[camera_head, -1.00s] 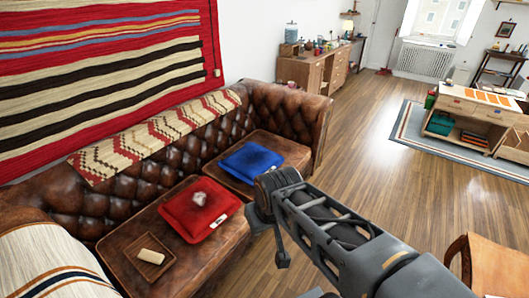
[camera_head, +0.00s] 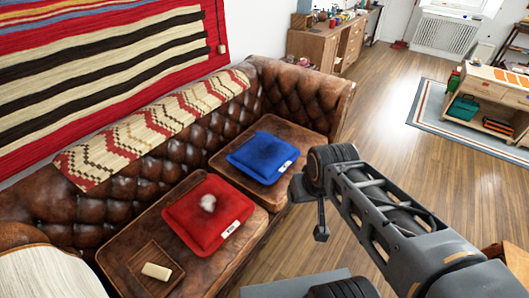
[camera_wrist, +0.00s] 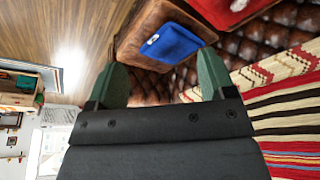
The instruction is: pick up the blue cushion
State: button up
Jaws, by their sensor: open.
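The blue cushion (camera_head: 262,157) lies flat on the far seat of the brown leather sofa, with a white tag at its right edge. It also shows near the top of the wrist view (camera_wrist: 171,42), turned over in that picture. My gripper (camera_wrist: 160,80) shows as two green fingers set wide apart with nothing between them. The cushion is beyond the fingers and apart from them. In the head view my arm reaches in from the lower right, and the fingers cannot be made out there.
A red cushion (camera_head: 208,213) with a whitish patch lies on the nearer seat, beside a small wooden tray (camera_head: 140,262) holding a pale block. The sofa's tufted back (camera_head: 130,190) and far arm (camera_head: 318,98) rise around the seats. Wooden floor (camera_head: 400,140) to the right is clear.

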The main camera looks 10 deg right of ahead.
aim_at(263, 156)
jog(key=u, duration=4.2)
jog(key=k, duration=2.2)
jog(key=z, duration=1.35)
